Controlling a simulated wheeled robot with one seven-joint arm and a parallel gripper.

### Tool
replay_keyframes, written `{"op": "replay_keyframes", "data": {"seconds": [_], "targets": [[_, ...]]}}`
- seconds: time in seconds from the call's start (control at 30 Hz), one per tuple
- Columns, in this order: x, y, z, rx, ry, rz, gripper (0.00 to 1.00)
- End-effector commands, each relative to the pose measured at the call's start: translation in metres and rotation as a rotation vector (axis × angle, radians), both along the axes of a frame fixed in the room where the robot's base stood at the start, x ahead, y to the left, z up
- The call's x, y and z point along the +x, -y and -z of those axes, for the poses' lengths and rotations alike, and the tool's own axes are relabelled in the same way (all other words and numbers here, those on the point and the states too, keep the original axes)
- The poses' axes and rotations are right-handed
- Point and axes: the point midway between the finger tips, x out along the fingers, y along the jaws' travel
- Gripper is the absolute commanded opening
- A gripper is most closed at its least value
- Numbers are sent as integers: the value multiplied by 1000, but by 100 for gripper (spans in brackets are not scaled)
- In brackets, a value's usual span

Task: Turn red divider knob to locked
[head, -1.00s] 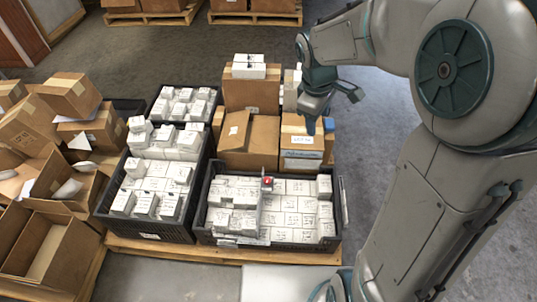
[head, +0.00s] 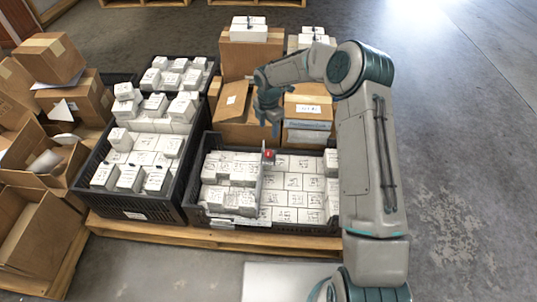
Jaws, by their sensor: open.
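The red divider knob (head: 268,155) sits on top of the upright grey divider (head: 261,185). The divider stands inside the front right black crate (head: 330,229), between stacked white boxes. How the knob is turned is too small to tell. My gripper (head: 269,124) is open, pointing down, above and just behind the knob in the picture. It appears apart from the knob, and nothing shows between its fingers. Brown cartons lie behind it. My forearm and upper arm cover the right end of the crate.
A second black crate (head: 183,195) with white boxes stands to the left on the same wooden pallet (head: 170,232). Brown cartons (head: 250,52) are stacked behind. Open cartons (head: 45,170) crowd the far left. The floor to the right is clear.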

Motion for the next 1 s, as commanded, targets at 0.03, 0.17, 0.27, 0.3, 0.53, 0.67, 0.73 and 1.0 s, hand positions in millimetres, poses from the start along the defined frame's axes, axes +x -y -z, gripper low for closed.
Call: {"op": "replay_keyframes", "data": {"seconds": [0.03,0.17,0.27,0.3,0.53,0.67,0.73,1.0], "targets": [[0,0,7,1,-1,-2,52],[-1,0,27,1,-4,-2,52],[-1,0,49,0,-3,-1,52],[-1,0,58,0,-3,0,52],[-1,0,105,-1,-2,0,52],[0,0,122,1,-1,0,52],[0,0,128,1,-1,0,52],[0,0,135,0,0,1,52]]}}
